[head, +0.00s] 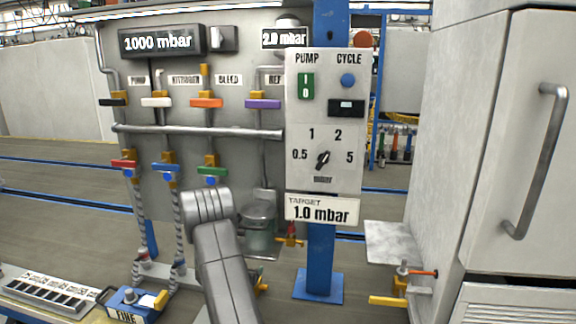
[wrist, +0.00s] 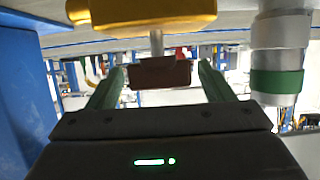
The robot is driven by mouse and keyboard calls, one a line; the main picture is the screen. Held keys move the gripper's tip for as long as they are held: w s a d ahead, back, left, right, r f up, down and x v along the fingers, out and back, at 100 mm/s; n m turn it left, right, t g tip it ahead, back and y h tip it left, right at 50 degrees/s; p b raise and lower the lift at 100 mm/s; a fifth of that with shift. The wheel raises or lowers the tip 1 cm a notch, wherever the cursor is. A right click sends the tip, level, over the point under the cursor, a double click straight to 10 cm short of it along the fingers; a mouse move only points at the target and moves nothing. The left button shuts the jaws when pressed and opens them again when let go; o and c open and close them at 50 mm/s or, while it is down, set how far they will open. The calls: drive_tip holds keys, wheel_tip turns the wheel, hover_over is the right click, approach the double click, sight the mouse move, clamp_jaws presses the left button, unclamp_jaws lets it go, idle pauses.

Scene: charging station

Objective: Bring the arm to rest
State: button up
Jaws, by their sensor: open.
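My gripper (wrist: 161,72) shows in the wrist view with its two green fingers spread apart. A dark red-brown handle (wrist: 160,73) on a short stem below a yellow valve body (wrist: 140,12) appears between the fingers. I cannot tell whether the fingers touch it; nothing is clamped. In the head view my arm (head: 222,260) rises from the bottom middle toward the valve panel (head: 230,105). Its upper end is near the green-handled valve (head: 209,171), and the gripper itself is hidden there.
A blue post (head: 322,250) carries the pump control box (head: 323,120) and a 1.0 mbar target sign (head: 322,210). A glass vessel (head: 258,235) stands behind my arm. A white cabinet (head: 510,150) fills the right. Open floor (head: 70,225) shows at left.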

idle(0.4)
drive_tip(key=shift+r+p, duration=0.2)
drive_tip(key=shift+p, duration=0.25)
drive_tip(key=shift+s+a+r+p, duration=0.1)
drive_tip(key=shift+s+r+p, duration=0.05)
drive_tip(key=shift+s+p, duration=0.2)
drive_tip(key=v, duration=1.3)
drive_tip(key=x, duration=1.3)
drive_tip(key=shift+w+f+b, duration=0.15)
drive_tip(key=shift+f+b, duration=0.15)
drive_tip(key=shift+w+f+b, duration=0.2)
drive_tip(key=shift+f+b, duration=0.15)
drive_tip(key=shift+b, duration=0.3)
drive_tip(key=shift+s+r+n+y+b, duration=0.1)
drive_tip(key=shift+n+y+b, duration=0.45)
drive_tip(key=shift+b, duration=0.3)
drive_tip(key=n+y+b, duration=0.1)
drive_tip(key=b, duration=0.1)
drive_tip(key=shift+b, duration=0.3)
